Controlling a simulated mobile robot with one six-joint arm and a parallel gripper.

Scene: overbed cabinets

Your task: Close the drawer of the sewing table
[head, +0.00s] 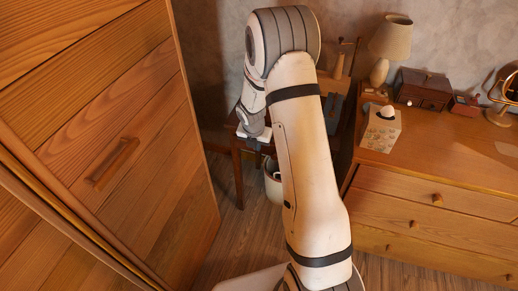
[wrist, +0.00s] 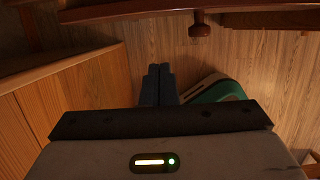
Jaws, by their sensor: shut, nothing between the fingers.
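The sewing table (head: 237,152) is a small dark wooden table against the back wall in the head view, largely hidden behind my arm. In the wrist view a wooden drawer front (wrist: 140,12) with a round dark knob (wrist: 199,27) crosses the top. How far the drawer stands out cannot be told. My gripper (wrist: 159,70) is shut and empty, its two dark fingers side by side. In the picture it lies below and left of the knob, apart from it. In the head view the fingers are hard to make out.
A large wooden cabinet (head: 120,130) fills the left. A dresser (head: 430,190) with a lamp (head: 391,42) and tissue box (head: 381,129) stands right. A pale round bin (head: 272,180) is on the floor by the table. A green and white object (wrist: 217,89) lies beside my fingers in view.

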